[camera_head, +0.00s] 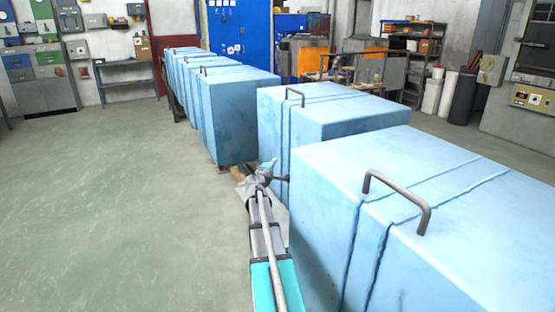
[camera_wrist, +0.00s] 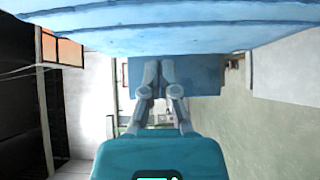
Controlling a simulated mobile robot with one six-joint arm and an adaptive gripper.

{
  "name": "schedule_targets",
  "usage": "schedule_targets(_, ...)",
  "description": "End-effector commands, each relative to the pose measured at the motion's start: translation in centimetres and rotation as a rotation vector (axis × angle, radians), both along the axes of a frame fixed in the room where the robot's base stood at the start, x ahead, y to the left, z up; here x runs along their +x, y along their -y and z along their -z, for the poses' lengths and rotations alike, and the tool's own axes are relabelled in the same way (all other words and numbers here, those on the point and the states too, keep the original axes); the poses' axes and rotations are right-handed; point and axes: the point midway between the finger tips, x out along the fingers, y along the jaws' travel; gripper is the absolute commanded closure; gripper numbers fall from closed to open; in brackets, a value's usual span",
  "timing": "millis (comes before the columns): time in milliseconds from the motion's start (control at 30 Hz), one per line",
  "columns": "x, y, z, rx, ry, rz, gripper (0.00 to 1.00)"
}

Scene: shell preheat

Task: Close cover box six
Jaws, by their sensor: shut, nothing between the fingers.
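Large light-blue cover boxes with dark bar handles on top stand in a row. The nearest box (camera_head: 323,225) fills the right foreground, with its handle (camera_head: 398,197) on top. A second box (camera_head: 345,109) stands behind it, and a third (camera_head: 235,110) stands farther left. No numbers show, so I cannot tell which is box six. My gripper (camera_head: 283,179) is at the gap between the nearest and second boxes, partly hidden. In the wrist view my gripper (camera_wrist: 152,68) is shut and empty. A blue surface (camera_wrist: 190,38) spans the top there, and a blue box face (camera_wrist: 205,76) lies beyond the fingertips.
Several more blue boxes (camera_head: 180,58) continue toward the back. Open green-grey floor (camera_head: 110,200) lies left of the row. A workbench (camera_head: 127,72) and cabinets (camera_head: 45,85) stand along the back left wall. Shelves (camera_head: 412,45) and a grey machine (camera_head: 525,120) stand at the right.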

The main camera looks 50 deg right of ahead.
Motion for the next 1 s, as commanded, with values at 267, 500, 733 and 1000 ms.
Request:
schedule_targets(267, -1.5, -3.4, 0.0, 0.0, 0.0, -0.001, 1.0)
schedule_targets(500, -1.7, -4.1, 0.0, 0.0, 0.0, 0.0, 1.0)
schedule_targets(733, -1.6, -4.1, 0.0, 0.0, 0.0, -0.001, 1.0)
schedule_targets(1000, -1.5, -5.3, 0.4, 0.033, 0.023, 0.008, 1.0)
